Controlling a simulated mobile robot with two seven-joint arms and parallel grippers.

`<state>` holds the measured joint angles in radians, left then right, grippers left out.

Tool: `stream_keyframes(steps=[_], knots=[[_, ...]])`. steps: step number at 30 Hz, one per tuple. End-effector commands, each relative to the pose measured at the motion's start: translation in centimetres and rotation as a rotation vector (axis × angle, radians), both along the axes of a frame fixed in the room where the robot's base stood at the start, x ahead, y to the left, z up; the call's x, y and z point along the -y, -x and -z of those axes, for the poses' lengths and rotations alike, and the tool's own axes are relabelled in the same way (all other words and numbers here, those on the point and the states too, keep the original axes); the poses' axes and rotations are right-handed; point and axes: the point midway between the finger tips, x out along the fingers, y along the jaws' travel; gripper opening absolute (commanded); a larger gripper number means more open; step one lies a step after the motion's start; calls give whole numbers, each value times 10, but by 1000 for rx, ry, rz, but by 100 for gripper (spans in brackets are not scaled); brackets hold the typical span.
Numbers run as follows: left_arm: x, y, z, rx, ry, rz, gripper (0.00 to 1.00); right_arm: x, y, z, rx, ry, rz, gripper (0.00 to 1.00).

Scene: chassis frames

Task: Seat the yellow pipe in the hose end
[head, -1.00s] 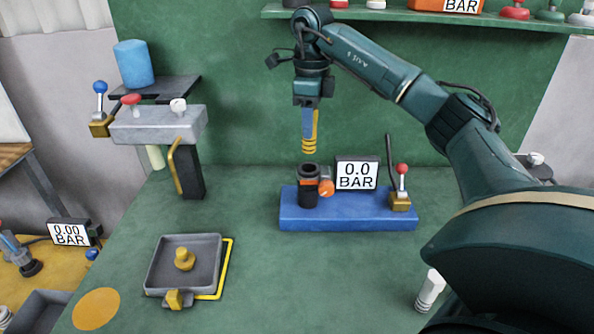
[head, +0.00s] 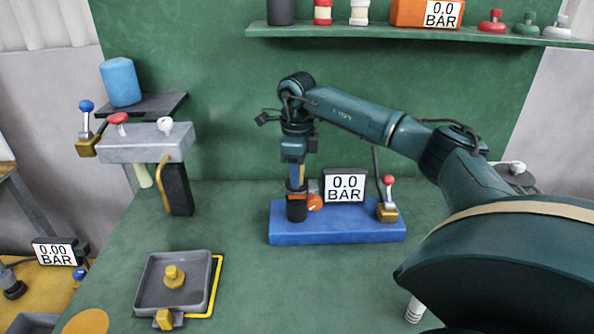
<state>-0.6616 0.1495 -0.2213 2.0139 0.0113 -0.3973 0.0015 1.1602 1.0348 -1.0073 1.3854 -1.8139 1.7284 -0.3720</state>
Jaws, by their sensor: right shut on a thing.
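The hose end (head: 297,210) is an upright black cylinder with an orange band, standing on the left part of a blue base (head: 340,231). My right gripper (head: 296,177) points straight down directly above it and is shut on the yellow pipe (head: 301,173). Only a thin strip of the pipe shows beside the bluish fingers. Its lower end is hidden at the mouth of the hose end, so I cannot tell how deep it sits. My left gripper is not in view.
A display reading 0.0 BAR (head: 345,187) and a red-knobbed lever (head: 388,196) stand right of the hose end. A grey tray (head: 150,287) with a yellow fitting is at front left. A grey fixture (head: 145,144) stands at left. The middle front of the table is clear.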

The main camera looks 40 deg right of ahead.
Motion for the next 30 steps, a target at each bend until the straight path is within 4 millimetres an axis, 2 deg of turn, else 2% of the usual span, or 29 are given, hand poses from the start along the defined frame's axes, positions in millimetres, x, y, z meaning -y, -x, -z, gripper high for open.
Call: stream_keyframes(steps=[1, 9, 15, 19, 23, 30], knots=[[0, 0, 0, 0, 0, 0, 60, 0, 0, 2, -1, 1, 0, 32], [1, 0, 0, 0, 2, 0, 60, 0, 0, 1, -2, 0, -1, 52], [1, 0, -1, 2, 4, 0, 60, -1, 0, 1, -3, 0, -1, 52], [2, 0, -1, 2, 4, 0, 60, -1, 0, -7, -1, -1, -1, 52], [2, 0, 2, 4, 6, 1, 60, -1, -1, -27, 3, -1, -1, 52], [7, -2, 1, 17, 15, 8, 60, -1, -1, -81, 4, -1, -1, 52]])
